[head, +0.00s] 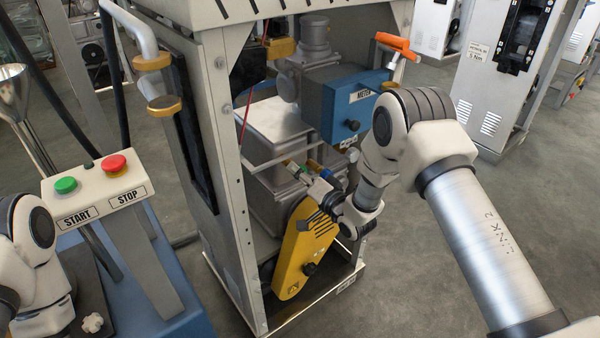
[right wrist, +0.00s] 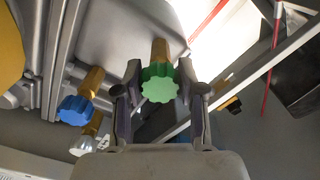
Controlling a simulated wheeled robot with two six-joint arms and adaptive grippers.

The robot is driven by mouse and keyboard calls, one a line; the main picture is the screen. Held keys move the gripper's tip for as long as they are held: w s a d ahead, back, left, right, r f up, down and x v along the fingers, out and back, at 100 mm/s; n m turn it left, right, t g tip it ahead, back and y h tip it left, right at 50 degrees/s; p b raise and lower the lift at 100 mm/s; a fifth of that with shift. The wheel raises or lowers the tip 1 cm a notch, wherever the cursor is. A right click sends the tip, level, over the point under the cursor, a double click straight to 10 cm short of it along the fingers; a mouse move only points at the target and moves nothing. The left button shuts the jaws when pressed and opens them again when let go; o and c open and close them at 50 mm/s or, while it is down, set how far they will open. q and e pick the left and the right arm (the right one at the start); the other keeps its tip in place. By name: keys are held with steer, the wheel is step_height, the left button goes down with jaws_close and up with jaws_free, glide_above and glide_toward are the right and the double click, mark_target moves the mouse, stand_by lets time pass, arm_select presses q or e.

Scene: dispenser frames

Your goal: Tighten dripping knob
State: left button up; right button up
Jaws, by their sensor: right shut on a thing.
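A green knob (right wrist: 160,84) on a brass stem sits between the two fingers of my right gripper (right wrist: 161,100) in the right wrist view, and the fingers are shut on it. A blue knob (right wrist: 76,109) and a pale, silvery knob (right wrist: 83,145), both on brass stems, are to its left in that view. In the head view my right gripper (head: 312,182) reaches inside the dispenser frame (head: 225,160), above the yellow cover; the knobs are small and partly hidden there. I cannot make out any drip. My left gripper is out of view.
A yellow cover (head: 300,255) is low in the frame, below my right gripper. A blue meter box (head: 350,105) and an orange handle (head: 397,46) are above. A START/STOP panel (head: 98,190) stands left. A diagonal bar (right wrist: 255,75) passes close by the gripper.

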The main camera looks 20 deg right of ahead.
steer(key=shift+m, duration=0.4)
steer(key=o, duration=1.1)
steer(key=shift+o, duration=0.2)
steer(key=v, duration=1.2)
